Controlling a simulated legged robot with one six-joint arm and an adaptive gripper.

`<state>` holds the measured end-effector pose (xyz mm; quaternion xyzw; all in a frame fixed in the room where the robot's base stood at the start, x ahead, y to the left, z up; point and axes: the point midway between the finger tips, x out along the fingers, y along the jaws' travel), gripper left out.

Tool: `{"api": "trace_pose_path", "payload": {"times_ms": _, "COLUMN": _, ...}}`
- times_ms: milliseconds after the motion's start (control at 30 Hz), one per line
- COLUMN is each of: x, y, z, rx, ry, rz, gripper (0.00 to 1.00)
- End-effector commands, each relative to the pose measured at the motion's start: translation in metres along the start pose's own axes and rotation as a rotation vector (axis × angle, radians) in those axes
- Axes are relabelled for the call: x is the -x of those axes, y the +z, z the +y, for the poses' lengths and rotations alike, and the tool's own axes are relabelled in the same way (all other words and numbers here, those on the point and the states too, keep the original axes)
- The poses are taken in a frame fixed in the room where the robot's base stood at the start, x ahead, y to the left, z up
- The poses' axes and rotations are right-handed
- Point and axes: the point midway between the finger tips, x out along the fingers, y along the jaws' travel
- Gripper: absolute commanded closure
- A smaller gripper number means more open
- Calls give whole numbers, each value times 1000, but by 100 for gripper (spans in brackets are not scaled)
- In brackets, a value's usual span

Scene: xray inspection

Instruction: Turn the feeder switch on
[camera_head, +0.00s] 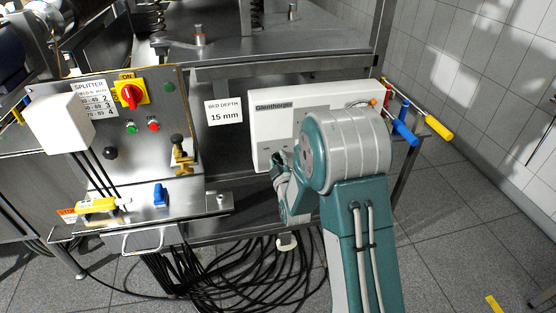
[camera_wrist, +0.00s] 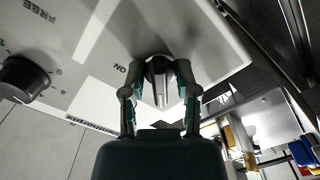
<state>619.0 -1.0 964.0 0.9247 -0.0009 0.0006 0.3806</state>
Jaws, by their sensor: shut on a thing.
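The white control box (camera_head: 270,128) marked with a maker's name stands on the bench's right side, partly hidden by my arm. In the wrist view its white panel (camera_wrist: 100,60) fills the upper part, seen upside down. In the head view my gripper (camera_head: 281,165) is at the box's lower left, and the switch is hidden. I cannot read a feeder label.
A black knob (camera_wrist: 24,78) is on the same panel near the word FREE. The splitter panel (camera_head: 150,95) with a red rotary switch (camera_head: 131,95) stands left. Blue (camera_head: 404,132) and yellow (camera_head: 438,128) handles stick out right of the box. Black cables (camera_head: 240,270) hang below.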

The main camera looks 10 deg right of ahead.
Motion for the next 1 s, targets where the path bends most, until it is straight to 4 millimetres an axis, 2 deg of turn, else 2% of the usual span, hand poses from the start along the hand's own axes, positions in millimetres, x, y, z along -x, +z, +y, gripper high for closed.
{"api": "trace_pose_path", "payload": {"times_ms": 367, "x": 0, "y": 1, "z": -3, "rx": -146, "ry": -7, "rz": -3, "gripper": 100}}
{"api": "trace_pose_path", "payload": {"times_ms": 1000, "x": 1, "y": 2, "z": -4, "rx": -737, "ry": -8, "rz": -8, "gripper": 100}}
